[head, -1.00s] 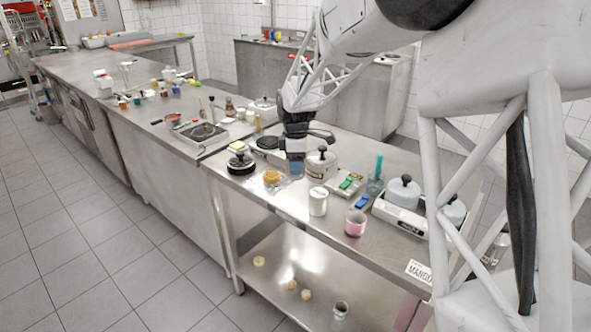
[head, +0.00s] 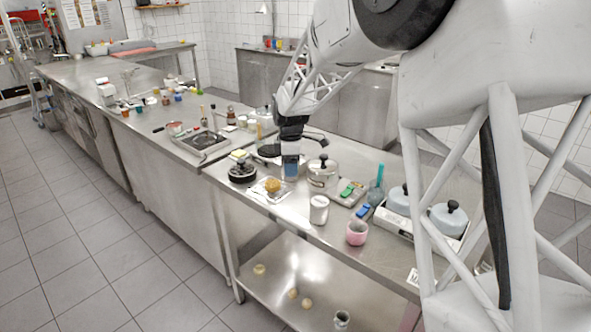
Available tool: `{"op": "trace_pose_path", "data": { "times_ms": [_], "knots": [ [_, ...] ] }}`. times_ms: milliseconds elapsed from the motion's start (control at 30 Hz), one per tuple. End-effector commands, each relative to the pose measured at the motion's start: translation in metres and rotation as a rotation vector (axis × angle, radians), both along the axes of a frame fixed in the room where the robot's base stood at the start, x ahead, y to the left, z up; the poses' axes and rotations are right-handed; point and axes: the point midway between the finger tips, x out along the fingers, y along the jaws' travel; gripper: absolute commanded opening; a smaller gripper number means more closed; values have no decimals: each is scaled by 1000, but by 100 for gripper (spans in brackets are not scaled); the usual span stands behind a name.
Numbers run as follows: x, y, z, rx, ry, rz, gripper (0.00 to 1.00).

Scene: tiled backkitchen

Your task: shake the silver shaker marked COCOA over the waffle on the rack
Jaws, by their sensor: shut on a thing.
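The waffle (head: 273,185) is a small golden-brown piece on a wire rack (head: 262,193) near the front edge of the steel table. My gripper (head: 291,153) points down, just behind and to the right of the waffle. It is shut on a small container with a blue face (head: 291,170), held roughly upright. This looks like the shaker, but no COCOA marking can be read at this size. The container's top is hidden by the gripper. I cannot tell how high its base is above the table.
A black-lidded round item (head: 242,172) stands left of the rack. A white canister (head: 319,209), a lidded pot (head: 322,172) and a pink cup (head: 357,233) stand to the right. A lower shelf (head: 290,265) holds several small items.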

Motion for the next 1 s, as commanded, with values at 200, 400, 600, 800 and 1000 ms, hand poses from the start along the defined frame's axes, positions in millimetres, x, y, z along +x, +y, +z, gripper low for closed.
{"op": "trace_pose_path", "data": {
  "times_ms": [200,400,600,800,1000],
  "knots": [
    [36,23,3,0,0,1,33],
    [60,39,4,0,1,1,33],
    [69,46,5,0,0,0,33],
    [69,46,5,0,0,0,33],
    [69,45,4,0,0,0,33]
  ]
}}
